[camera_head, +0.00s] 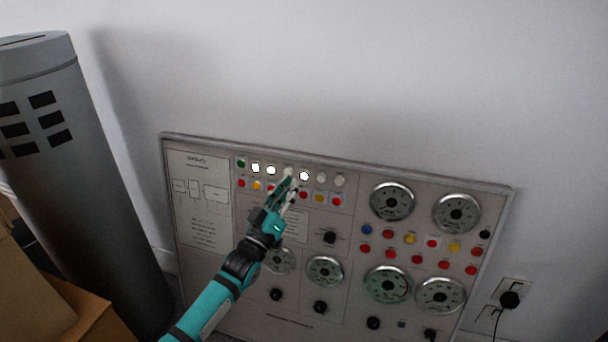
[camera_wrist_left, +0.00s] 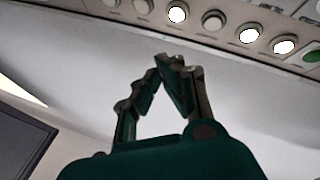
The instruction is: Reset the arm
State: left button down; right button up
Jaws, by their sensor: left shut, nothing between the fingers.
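My left arm reaches in from the lower left in the head view, and its teal gripper (camera_head: 286,190) is in front of the upper left part of a grey control panel (camera_head: 345,215). The fingers are shut with nothing between them. The fingertips overlap the rows of round lamps and coloured buttons; I cannot tell whether they touch the panel. In the left wrist view the gripper (camera_wrist_left: 170,62) shows its fingertips together, with the row of lamps (camera_wrist_left: 248,33) beyond them at the top. Several lamps are lit white and others are dull. My right gripper is not in view.
A grey cylinder (camera_head: 75,170) with dark square openings stands at the left. Cardboard boxes (camera_head: 60,300) are at the lower left. The panel carries round gauges (camera_head: 391,201) and dark knobs. A plug with a cable (camera_head: 509,300) sits at the right. The wall above the panel is bare.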

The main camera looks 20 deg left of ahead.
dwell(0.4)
